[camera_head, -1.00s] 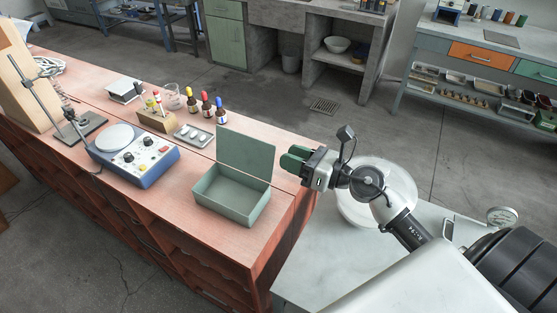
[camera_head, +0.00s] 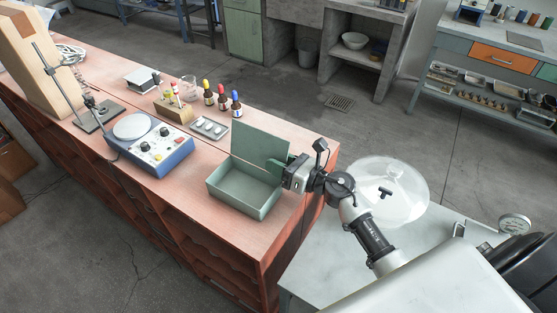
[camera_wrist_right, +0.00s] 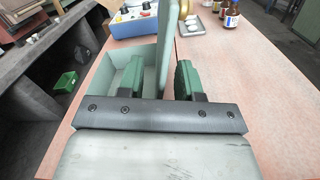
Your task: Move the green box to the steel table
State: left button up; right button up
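The green box (camera_head: 240,198) sits on the reddish wooden bench (camera_head: 215,165) with its lid (camera_head: 262,143) standing upright; it looks empty. My right gripper (camera_head: 278,167) is at the right edge of the lid. In the right wrist view, the fingers of my right gripper (camera_wrist_right: 160,82) are apart, with the lid (camera_wrist_right: 171,45) between them; the left finger is over the inside of the box (camera_wrist_right: 125,68). The gap on the left side of the lid looks wider. The pale steel table (camera_head: 318,265) stands at the lower right. My left gripper is not in view.
A clear glass dome (camera_head: 400,200) stands on the steel table beside my arm, with a dial gauge (camera_head: 514,223) to its right. A blue hotplate (camera_head: 160,150), a pill tray (camera_head: 209,127) and several small bottles (camera_head: 222,100) stand left of and behind the box.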

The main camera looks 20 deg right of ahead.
jog(key=shift+c, duration=0.3)
grip_shut()
jog(key=shift+f, duration=0.1)
